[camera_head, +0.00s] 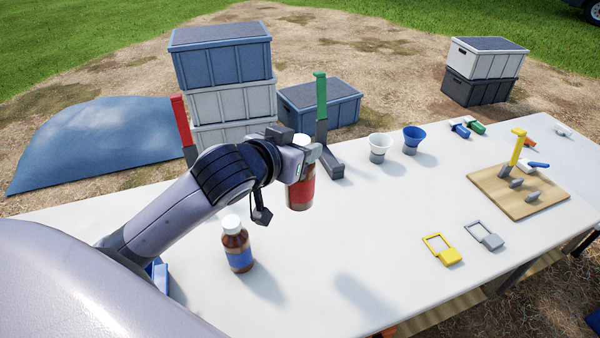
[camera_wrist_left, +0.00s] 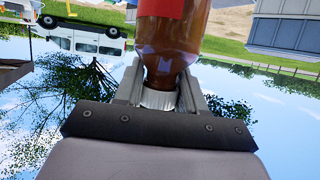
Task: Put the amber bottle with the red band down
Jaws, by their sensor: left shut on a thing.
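The amber bottle with the red band (camera_head: 301,191) is held upright by my left gripper (camera_head: 303,149) over the back left part of the white table. In the left wrist view the gripper (camera_wrist_left: 160,92) is shut around the neck and white cap of the bottle (camera_wrist_left: 171,42). Part of its red band shows at the top edge there. In the head view the gripper hides part of the bottle's top. I cannot tell whether its base touches the table. My right gripper is not in view.
An amber bottle with a blue band (camera_head: 237,245) stands nearer on the table (camera_head: 380,215). A green-topped upright tool (camera_head: 321,110) stands just behind the held bottle. White (camera_head: 379,147) and blue (camera_head: 413,138) cups stand right of it. A wooden board (camera_head: 515,192) lies far right. The front middle is clear.

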